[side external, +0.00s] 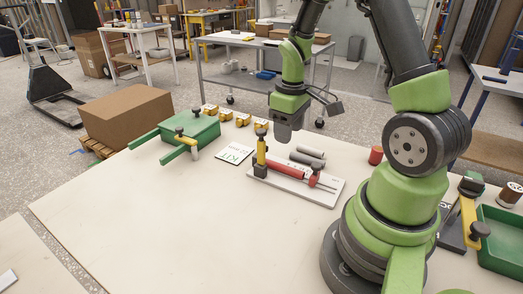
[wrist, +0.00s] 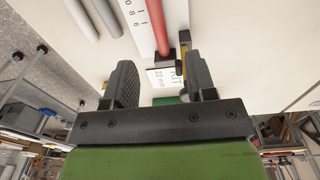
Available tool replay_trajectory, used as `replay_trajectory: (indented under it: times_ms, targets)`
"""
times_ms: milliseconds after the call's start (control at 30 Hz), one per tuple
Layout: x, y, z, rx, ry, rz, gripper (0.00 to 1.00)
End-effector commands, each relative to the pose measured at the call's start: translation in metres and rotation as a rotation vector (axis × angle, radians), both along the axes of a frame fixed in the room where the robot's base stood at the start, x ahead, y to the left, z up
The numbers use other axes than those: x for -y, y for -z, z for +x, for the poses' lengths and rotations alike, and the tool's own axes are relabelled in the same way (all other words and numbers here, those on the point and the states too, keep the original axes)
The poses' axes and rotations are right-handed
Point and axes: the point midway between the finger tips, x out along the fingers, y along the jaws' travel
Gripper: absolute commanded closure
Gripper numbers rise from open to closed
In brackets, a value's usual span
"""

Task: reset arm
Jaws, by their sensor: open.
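My gripper (side external: 289,122) hangs from the green arm above the back part of the pale table. In the wrist view its two dark fingers (wrist: 160,92) are spread apart with nothing held between them. Below it in the side view is a white board (side external: 325,197) with a red rod (side external: 287,170) clamped on it. The red rod also shows in the wrist view (wrist: 158,22), beyond the fingers. A white card marked KIT (side external: 234,153) lies left of the board and shows between the fingers in the wrist view (wrist: 158,78).
A green block with clamps (side external: 190,140) stands at the table's far left. Several yellow pieces (side external: 226,115) line the back edge. A green tray (side external: 503,240) is at the right. The front left tabletop is clear.

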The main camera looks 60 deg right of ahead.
Motion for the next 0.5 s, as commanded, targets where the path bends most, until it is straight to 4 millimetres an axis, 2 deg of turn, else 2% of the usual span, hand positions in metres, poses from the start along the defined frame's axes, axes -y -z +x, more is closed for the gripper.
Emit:
replay_trajectory:
  times_ms: [133, 267, 400, 500]
  targets:
    - [-0.027, -0.048, 0.006, 0.105, 0.054, -0.019, 0.49]
    - [-0.061, -0.094, 0.000, 0.218, 0.121, -0.004, 0.49]
    - [-0.097, -0.134, -0.019, 0.340, 0.186, 0.049, 0.49]
    - [-0.121, -0.155, -0.038, 0.418, 0.226, 0.108, 0.49]
